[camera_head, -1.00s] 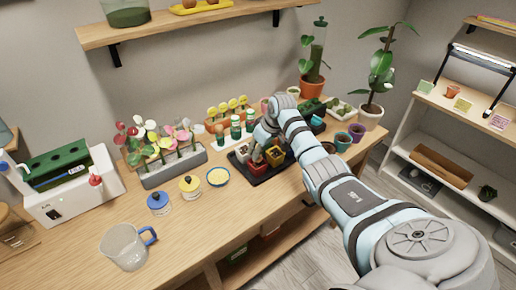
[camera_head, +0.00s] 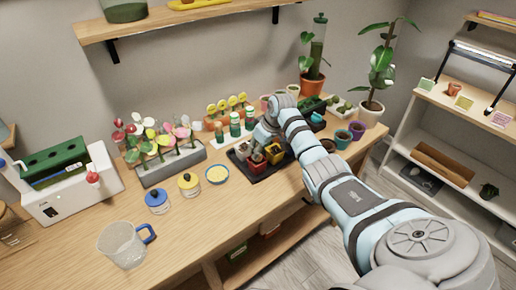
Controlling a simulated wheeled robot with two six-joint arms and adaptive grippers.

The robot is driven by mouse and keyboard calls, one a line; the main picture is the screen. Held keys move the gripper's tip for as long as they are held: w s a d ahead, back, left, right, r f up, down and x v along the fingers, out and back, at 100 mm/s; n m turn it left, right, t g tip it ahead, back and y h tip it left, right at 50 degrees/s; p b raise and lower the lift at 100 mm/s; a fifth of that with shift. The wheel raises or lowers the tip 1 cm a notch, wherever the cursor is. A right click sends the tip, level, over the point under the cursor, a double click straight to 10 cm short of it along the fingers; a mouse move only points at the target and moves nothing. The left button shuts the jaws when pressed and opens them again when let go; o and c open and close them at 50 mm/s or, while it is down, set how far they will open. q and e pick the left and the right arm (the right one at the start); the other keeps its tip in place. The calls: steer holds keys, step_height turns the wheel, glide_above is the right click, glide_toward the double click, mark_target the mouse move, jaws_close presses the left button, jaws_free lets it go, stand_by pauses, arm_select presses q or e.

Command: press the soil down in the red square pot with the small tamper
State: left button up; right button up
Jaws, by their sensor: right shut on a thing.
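The red square pot (camera_head: 257,166) stands on a black tray (camera_head: 255,176) near the middle of the table. A yellow square pot (camera_head: 276,156) stands close on its right. My right gripper (camera_head: 259,148) is over the red pot, seen small and from behind its arm. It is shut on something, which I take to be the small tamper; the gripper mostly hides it. I cannot tell whether the tamper touches the soil. My left gripper is not in view.
Several bottles with green caps (camera_head: 235,127) and a grey planter of flowers (camera_head: 170,170) stand behind and left. Small pots (camera_head: 343,140) stand right. The front table is clear.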

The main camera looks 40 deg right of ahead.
steer(key=shift+f, duration=0.45)
steer(key=shift+f, duration=0.1)
stand_by(1.4)
step_height(320, 180, up, 5)
steer(key=p, duration=0.5)
steer(key=shift+p, duration=0.4)
step_height(320, 180, up, 2)
steer(key=shift+r+p, duration=0.15)
steer(key=shift+p, duration=0.3)
